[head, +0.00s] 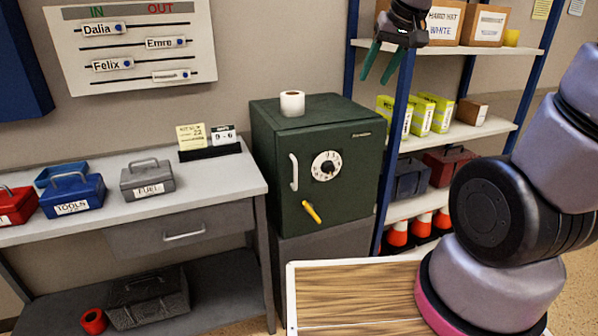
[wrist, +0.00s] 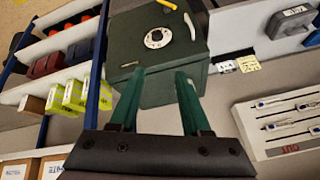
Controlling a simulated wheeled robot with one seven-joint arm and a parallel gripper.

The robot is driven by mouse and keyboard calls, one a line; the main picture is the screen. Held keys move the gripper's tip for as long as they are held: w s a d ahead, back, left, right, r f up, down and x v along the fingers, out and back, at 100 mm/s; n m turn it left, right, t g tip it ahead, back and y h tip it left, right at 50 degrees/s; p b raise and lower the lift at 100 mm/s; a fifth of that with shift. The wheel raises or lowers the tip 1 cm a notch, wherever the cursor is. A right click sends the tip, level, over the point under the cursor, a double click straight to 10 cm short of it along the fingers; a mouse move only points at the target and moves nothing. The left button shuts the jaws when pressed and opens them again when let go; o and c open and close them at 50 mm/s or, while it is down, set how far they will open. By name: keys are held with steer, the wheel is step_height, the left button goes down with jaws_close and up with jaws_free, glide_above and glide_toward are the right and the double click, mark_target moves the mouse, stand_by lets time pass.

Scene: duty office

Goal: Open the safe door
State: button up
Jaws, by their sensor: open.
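The dark green safe (head: 345,190) stands on a grey base between the desk and the shelf rack, its door shut. The door bears a white vertical handle (head: 294,172), a round white dial (head: 327,166) and a yellow lever (head: 311,211) pointing down to the right. A white roll (head: 292,103) stands on its top. My gripper (head: 382,64) is open and empty, above and to the right of the safe. In the wrist view, the safe (wrist: 150,60) appears upside down beyond my open fingers (wrist: 158,85), with the dial (wrist: 157,38) and yellow lever (wrist: 167,4) showing. Nothing touches the door.
The shelf rack (head: 395,145) stands close to the safe's right. A wood-topped surface (head: 355,296) lies in front, below the safe.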

steer(key=w+a+f+n+g, duration=0.1)
steer(key=w+a+f+n, duration=0.2)
steer(key=w+a+f, duration=0.45)
steer(key=n+g, duration=0.1)
steer(key=n, duration=0.2)
glide_toward(296, 166)
steer(key=shift+n, duration=0.3)
steer(key=x, duration=1.1)
steer(key=shift+w+f, duration=0.15)
steer(key=shift+f, duration=0.25)
jaws_close()
